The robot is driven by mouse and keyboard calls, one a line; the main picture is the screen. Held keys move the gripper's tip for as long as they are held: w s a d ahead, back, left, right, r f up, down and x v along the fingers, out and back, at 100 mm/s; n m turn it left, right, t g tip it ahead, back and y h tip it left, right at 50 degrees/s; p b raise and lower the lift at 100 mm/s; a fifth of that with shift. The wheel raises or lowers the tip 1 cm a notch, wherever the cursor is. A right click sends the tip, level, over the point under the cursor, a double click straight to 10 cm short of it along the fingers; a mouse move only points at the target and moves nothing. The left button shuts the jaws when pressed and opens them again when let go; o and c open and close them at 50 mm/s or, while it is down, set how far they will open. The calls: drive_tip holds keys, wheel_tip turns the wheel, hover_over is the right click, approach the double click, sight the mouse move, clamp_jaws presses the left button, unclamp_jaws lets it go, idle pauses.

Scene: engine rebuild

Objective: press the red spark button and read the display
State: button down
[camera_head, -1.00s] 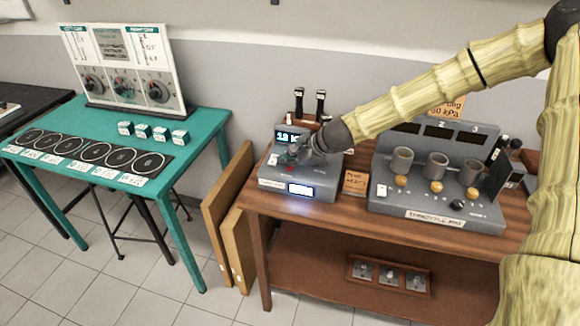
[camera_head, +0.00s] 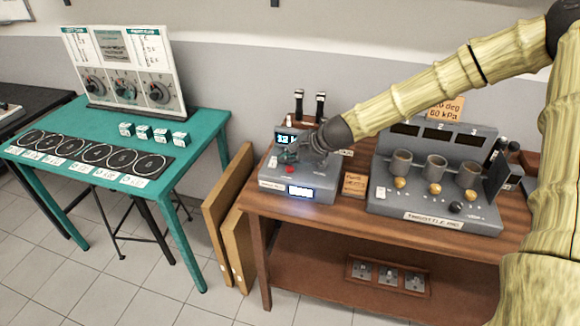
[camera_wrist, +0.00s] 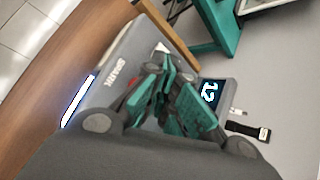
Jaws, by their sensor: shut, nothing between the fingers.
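The grey spark tester (camera_head: 322,183) stands at the left end of the wooden bench; "SPARK" is printed on it in the wrist view (camera_wrist: 121,72). Its red button (camera_head: 289,170) shows just below my gripper in the head view. In the wrist view only a sliver of the red button (camera_wrist: 134,79) shows beside the fingers. The dark upper display (camera_head: 285,137) is lit; its digits look like 3.2, partly cut off in the wrist view (camera_wrist: 209,92). My gripper (camera_head: 291,158) is shut and empty, close over the tester's top. I cannot tell whether it touches the button.
A lit white panel (camera_head: 300,191) is on the tester's front. Two black-topped plugs (camera_head: 320,105) stand behind it. A cardboard sign (camera_head: 355,184) and the throttle unit (camera_head: 435,205) stand to the right. A teal table (camera_head: 205,135) is at the left.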

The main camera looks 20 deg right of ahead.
sight(288, 170)
drive_tip(key=shift+r+p, duration=2.05)
drive_tip(key=shift+r, duration=0.5)
drive_tip(key=shift+f, duration=0.15)
